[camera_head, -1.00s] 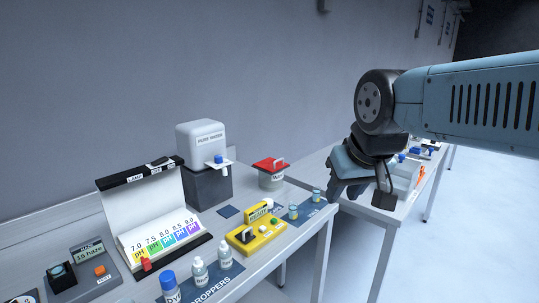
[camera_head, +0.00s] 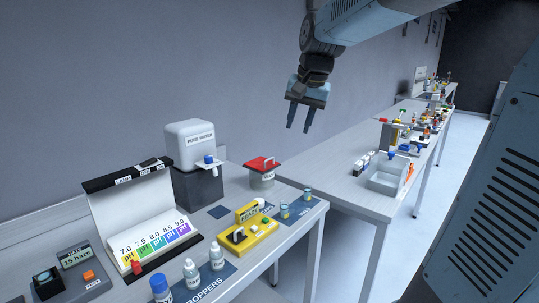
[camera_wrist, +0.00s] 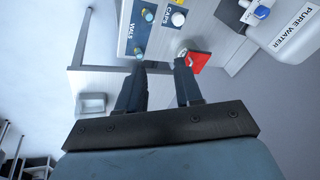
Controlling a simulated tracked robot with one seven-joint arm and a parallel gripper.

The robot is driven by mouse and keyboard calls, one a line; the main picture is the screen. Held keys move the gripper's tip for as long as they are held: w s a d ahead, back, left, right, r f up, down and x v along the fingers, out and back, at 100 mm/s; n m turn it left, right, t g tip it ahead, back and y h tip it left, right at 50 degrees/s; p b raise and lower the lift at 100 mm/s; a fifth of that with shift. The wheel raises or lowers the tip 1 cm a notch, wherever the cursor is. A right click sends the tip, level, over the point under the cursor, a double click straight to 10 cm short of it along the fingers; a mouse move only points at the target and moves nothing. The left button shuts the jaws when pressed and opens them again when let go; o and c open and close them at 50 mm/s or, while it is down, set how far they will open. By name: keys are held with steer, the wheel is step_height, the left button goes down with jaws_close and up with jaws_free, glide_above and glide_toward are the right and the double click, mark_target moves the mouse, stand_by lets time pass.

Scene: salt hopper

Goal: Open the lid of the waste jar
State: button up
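The waste jar (camera_head: 262,180) is a white pot with a red lid (camera_head: 262,163) that has a handle on top. It stands on the near bench beside the pure water dispenser, and the lid lies shut on it. My gripper (camera_head: 298,128) hangs in the air above and to the right of the jar, fingers pointing down, apart and empty. In the wrist view the red lid (camera_wrist: 199,62) shows just beyond the right fingertip of my gripper (camera_wrist: 158,68), with its handle at the lid's left edge.
The pure water dispenser (camera_head: 190,146) stands left of the jar. Small vials (camera_head: 285,211) and a yellow device (camera_head: 251,236) stand in front. A second bench (camera_head: 345,195) holds a sink-like tray (camera_head: 388,175). The air around my gripper is clear.

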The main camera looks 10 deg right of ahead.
steer(key=w+f+m+g, duration=0.1)
steer(key=w+f+m, duration=0.2)
steer(key=w, duration=0.9)
steer(key=w+f+m+g, duration=0.1)
steer(key=w+f+m, duration=0.2)
steer(key=w, duration=1)
steer(key=f, duration=0.4)
steer(key=w+a+f, duration=0.1)
steer(key=f, duration=0.8)
steer(key=shift+w+a+f, duration=0.3)
steer(key=shift+w, duration=0.1)
jaws_close()
